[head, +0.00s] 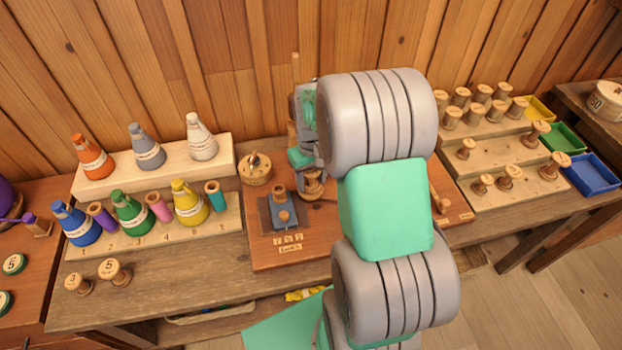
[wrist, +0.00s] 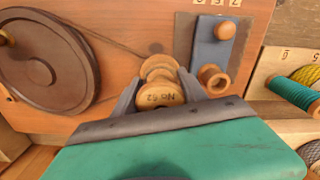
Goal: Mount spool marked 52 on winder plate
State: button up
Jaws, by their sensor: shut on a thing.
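A wooden spool (wrist: 160,95) with "No 52" on its end face is gripped between the two fingers of my gripper (wrist: 155,90) in the wrist view. In the head view my gripper (head: 308,172) points down, with the spool (head: 313,186) at its fingertips, over the winder board to the right of the plate. The winder plate (head: 268,213) is blue-grey and bears a round wooden knob and a second, hollow-looking wooden piece. It also shows in the wrist view (wrist: 207,50), to the right of the held spool and apart from it. My arm hides part of the board.
A dark wooden wheel (wrist: 45,65) is on the board (head: 262,255). Cones of coloured thread stand on a stepped rack (head: 85,188) at left, with two loose spools (head: 115,271) in front. Several spools stand on a rack (head: 490,147) at right, beside coloured trays (head: 590,172).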

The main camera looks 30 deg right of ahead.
aim_at(311, 171)
jog(key=shift+f+b, duration=0.4)
jog(key=shift+f, duration=0.2)
jog(key=o, duration=1.1)
notch_tip(311, 171, up, 11)
jog(key=p, duration=0.7)
jog(key=shift+p, duration=0.3)
